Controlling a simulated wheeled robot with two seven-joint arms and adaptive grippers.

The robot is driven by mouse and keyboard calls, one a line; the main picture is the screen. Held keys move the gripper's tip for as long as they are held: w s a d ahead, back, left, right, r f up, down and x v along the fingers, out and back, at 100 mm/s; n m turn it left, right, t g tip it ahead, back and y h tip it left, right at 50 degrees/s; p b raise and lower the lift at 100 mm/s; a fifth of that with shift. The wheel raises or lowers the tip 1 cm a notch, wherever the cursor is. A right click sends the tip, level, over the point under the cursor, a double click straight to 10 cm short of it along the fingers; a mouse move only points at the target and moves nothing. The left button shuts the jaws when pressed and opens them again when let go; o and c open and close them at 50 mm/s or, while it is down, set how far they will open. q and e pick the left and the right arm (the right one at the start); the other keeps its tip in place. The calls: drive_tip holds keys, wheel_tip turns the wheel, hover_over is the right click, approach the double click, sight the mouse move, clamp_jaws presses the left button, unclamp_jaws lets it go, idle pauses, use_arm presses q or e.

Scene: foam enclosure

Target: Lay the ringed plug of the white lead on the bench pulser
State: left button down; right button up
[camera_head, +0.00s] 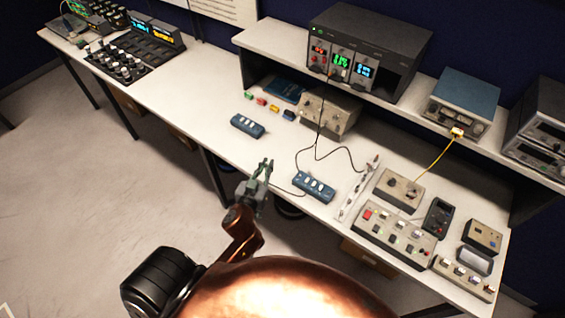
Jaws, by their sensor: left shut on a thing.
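My left gripper (265,168) is over the front edge of the bench, left of a blue switch box (315,187). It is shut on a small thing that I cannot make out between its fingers. A thin dark lead (287,190) runs from the blue box toward this gripper. I cannot make out a white lead or a ringed plug. I cannot tell for sure which unit is the bench pulser. A beige box with knobs (398,187) stands right of the gripper, and another beige unit (328,113) stands under the shelf. My right gripper is not in view.
A power supply (370,50) and a blue-topped instrument (463,100) stand on the raised shelf (285,38). A yellow lead (437,160) and black leads (318,128) hang down to the bench. A second blue box (247,126) lies left.

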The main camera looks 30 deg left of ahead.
use_arm(q)
drive_tip(key=w+f, duration=0.4)
drive_tip(key=w, duration=0.4)
drive_tip(key=b, duration=0.2)
hover_over(283, 165)
drive_tip(key=f, duration=0.5)
drive_tip(key=shift+s, duration=0.25)
drive_tip(key=shift+w+f, duration=0.2)
drive_tip(key=shift+f, duration=0.1)
wheel_tip(283, 165, down, 3)
drive_tip(key=shift+w+f+b, duration=0.1)
drive_tip(key=shift+b, duration=0.3)
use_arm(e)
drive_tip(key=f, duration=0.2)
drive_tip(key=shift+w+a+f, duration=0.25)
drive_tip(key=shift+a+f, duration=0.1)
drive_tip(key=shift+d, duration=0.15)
